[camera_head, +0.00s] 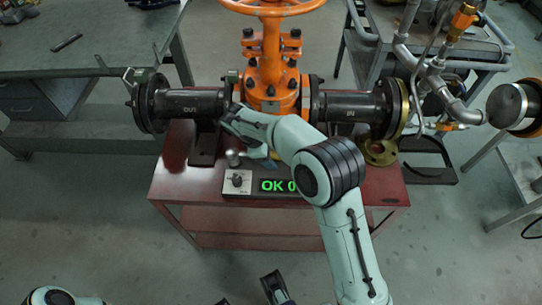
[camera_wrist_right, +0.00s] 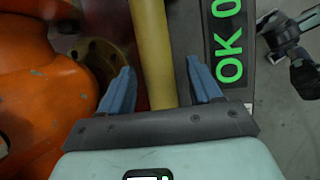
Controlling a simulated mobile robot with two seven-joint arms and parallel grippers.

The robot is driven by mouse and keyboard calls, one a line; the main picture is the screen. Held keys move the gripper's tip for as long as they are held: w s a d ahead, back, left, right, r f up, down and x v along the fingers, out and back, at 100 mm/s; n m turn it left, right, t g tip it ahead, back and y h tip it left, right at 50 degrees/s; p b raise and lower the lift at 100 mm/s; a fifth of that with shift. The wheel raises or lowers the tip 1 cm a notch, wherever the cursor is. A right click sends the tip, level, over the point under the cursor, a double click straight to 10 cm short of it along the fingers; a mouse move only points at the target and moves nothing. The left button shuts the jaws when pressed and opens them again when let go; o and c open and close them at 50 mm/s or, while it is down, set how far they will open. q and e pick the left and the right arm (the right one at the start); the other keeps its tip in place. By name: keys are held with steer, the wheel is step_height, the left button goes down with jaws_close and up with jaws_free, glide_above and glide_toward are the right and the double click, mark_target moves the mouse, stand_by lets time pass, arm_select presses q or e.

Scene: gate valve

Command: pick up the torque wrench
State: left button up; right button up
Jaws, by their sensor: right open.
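The torque wrench appears as a yellow bar (camera_wrist_right: 152,45) in the right wrist view, running from the top edge down between my right fingers. In the head view my right wrist hides most of it. My right gripper (camera_wrist_right: 158,68) is open, with one blue finger on each side of the bar and a visible gap to each. In the head view the right gripper (camera_head: 262,160) is at the red table's middle, in front of the orange valve. Dark parts of what looks like my left gripper (camera_head: 272,287) show at the bottom edge, mostly cut off.
The orange gate valve (camera_head: 270,65) stands behind the gripper, with black flanged pipes (camera_head: 190,103) to both sides. A tester display reading "OK 0" (camera_head: 278,186) lies close by on the red table (camera_head: 385,190). A brass flange ring (camera_head: 380,152) is at the right.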

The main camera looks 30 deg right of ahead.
steer(key=shift+d+f, duration=0.2)
steer(key=shift+f, duration=0.2)
steer(key=shift+c, duration=0.3)
jaws_close()
steer(key=shift+r, duration=0.15)
steer(key=shift+r, duration=0.1)
